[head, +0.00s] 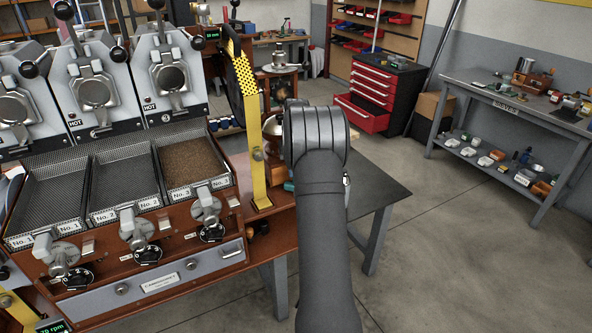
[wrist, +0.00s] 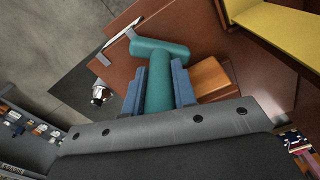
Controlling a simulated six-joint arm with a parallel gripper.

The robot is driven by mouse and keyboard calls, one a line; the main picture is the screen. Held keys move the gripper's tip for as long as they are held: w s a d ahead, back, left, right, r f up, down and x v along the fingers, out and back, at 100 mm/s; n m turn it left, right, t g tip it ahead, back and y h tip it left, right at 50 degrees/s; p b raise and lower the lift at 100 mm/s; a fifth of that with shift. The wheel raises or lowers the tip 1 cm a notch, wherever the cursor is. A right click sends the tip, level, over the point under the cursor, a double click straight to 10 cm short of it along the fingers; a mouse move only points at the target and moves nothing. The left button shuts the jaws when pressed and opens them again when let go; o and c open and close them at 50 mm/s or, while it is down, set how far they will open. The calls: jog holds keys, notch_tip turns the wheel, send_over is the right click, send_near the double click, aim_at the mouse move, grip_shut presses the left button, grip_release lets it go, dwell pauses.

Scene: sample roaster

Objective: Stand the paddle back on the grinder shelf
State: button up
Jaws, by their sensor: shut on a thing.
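The paddle is a teal T-shaped piece; in the wrist view its round crossbar (wrist: 160,48) lies beyond the fingertips and its stem runs back between them. My gripper (wrist: 160,82) is shut on the stem with its two blue fingers. In the head view my own arm hides the gripper, and only a small teal bit of the paddle (head: 289,186) shows at the arm's left edge. The reddish-brown wooden shelf (wrist: 195,35) lies behind the paddle in the wrist view. I cannot tell whether the paddle touches it.
A yellow upright (head: 252,140) stands just left of my arm; it also shows in the wrist view (wrist: 285,30). A light wooden block (wrist: 209,78) is right of the fingers. The roaster trays (head: 125,182) are at left. Open floor (head: 440,240) lies at right.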

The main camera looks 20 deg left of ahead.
jog(key=shift+w+a+f, duration=0.15)
jog(key=shift+f, duration=0.15)
jog(key=o, duration=1)
notch_tip(320, 180, up, 12)
jog(key=shift+r, duration=0.15)
